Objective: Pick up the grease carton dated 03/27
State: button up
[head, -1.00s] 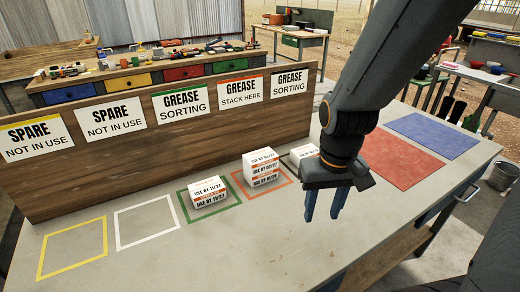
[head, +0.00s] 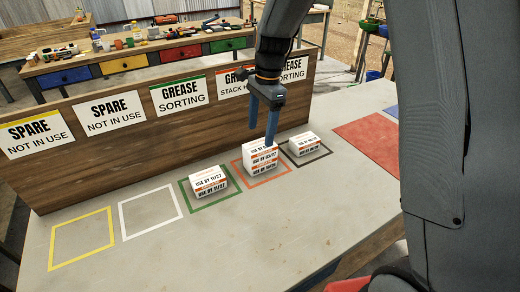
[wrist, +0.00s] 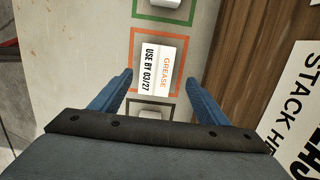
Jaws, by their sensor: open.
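The grease carton dated 03/27 (wrist: 155,68) is white with an orange GREASE label; its top face reads USE BY 03/27 in the wrist view. In the head view it is the top carton of a short stack (head: 261,158) in the orange-outlined square (head: 286,176). The lower carton's date is too small to read surely. My gripper (head: 262,124) is open and empty above this stack, fingers pointing down. In the wrist view my gripper (wrist: 160,73) has one finger on each side of the carton, with gaps; contact cannot be seen.
A carton reading 11/27 (head: 209,182) sits in the green square, left of the stack. Another carton (head: 305,143) sits in the dark square, right of it. White (head: 151,216) and yellow (head: 81,238) squares are empty. A wooden sign board (head: 120,158) stands behind.

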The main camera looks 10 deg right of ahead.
aim_at(260, 145)
jog(key=f, duration=0.2)
jog(key=f+p, duration=0.1)
jog(key=f, duration=0.1)
jog(key=s+f+p, duration=0.1)
jog(key=f, duration=0.1)
jog(key=shift+a+f, duration=0.2)
jog(key=shift+c, duration=0.2)
jog(key=c, duration=1.2)
jog(key=shift+o, duration=0.2)
